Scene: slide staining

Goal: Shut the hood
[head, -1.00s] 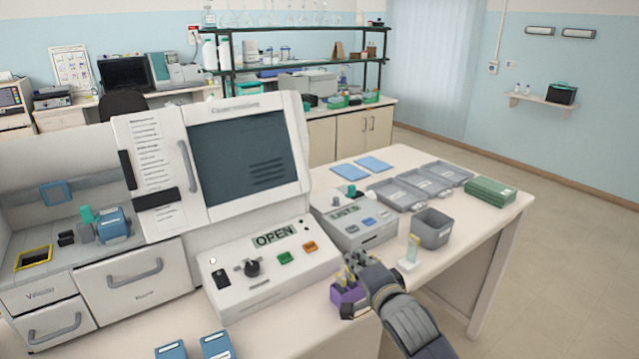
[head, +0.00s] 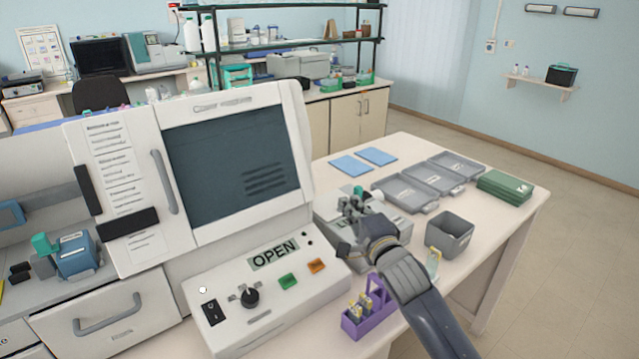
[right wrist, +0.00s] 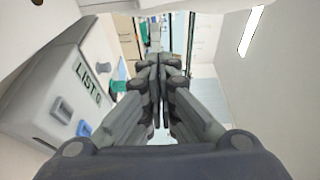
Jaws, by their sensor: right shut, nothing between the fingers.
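The hood (head: 305,135) is a white machine with a large dark window, a long grey handle (head: 164,181) and a text panel on its left side. The control panel (head: 266,295) in front of it has a display reading OPEN, a black knob, a green button and an orange button. The open bay at the left holds a blue block-like device (head: 76,258). My right gripper (head: 356,200) is shut and empty, in front of the grey-white LIST device and to the right of the hood, apart from it. The wrist view also shows the closed fingers (right wrist: 158,68). My left gripper is not in view.
The LIST device (right wrist: 60,105) is close to the left of my right gripper. A purple rack (head: 378,313) with yellow-topped vials stands below my right arm. A grey bin (head: 449,234), grey trays (head: 412,190) and a green box (head: 505,186) lie on the right side of the bench.

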